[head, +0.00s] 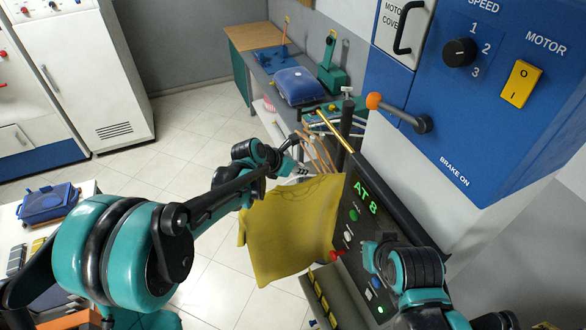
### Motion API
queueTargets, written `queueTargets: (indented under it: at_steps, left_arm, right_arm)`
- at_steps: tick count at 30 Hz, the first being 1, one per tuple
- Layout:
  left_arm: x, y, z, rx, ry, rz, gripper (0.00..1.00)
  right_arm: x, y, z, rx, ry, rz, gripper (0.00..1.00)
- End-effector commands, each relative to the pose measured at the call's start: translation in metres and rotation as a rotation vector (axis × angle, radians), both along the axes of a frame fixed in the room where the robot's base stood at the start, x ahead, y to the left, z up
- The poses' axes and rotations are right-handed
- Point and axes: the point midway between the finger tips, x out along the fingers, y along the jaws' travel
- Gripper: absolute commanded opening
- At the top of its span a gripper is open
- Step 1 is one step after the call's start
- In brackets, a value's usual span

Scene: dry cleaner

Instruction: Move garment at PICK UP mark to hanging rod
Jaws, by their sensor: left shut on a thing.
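A yellow garment (285,235) hangs in the middle of the head view, below and beside my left wrist. My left gripper (296,138) is shut at the garment's upper end; the exact grip point is small and partly hidden by my arm. A brass-coloured rod (334,129) slants just right of the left gripper, with wooden hangers (318,156) below it. My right gripper (371,258) is at the lower right, in front of a dark control panel (352,212); its fingers are not clear. I cannot make out a PICK UP mark.
A blue machine (470,110) with an orange-knobbed lever (400,112) stands close on the right. A bench (262,62) at the back holds a blue bundle (297,86). A white cabinet (85,75) stands far left. Tiled floor (185,115) lies clear between.

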Motion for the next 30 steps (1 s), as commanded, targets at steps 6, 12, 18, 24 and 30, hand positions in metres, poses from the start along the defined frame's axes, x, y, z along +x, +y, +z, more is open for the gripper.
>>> queueTargets:
  at_steps: [6, 12, 18, 24, 30]
  left_arm:
    - [0.006, -0.014, 0.001, 0.001, -0.001, 0.0, 0.0]
    - [0.011, -0.028, 0.001, -0.001, -0.001, 0.0, 0.0]
    - [0.017, -0.041, 0.001, 0.001, 0.0, -0.001, 0.0]
    - [0.022, -0.054, 0.001, -0.001, -0.001, 0.0, 0.0]
    - [0.028, -0.066, 0.001, 0.001, 0.0, -0.001, 0.0]
  right_arm:
    - [0.0, 0.0, 0.002, 0.0, 0.0, 0.0, 0.0]
    - [0.0, 0.0, 0.004, 0.0, 0.0, 0.0, 0.0]
    - [0.0, 0.0, 0.007, 0.0, 0.0, 0.0, 0.0]
    - [0.0, 0.0, 0.009, 0.0, 0.0, 0.0, 0.0]
    - [0.0, 0.0, 0.011, 0.0, 0.0, 0.0, 0.0]
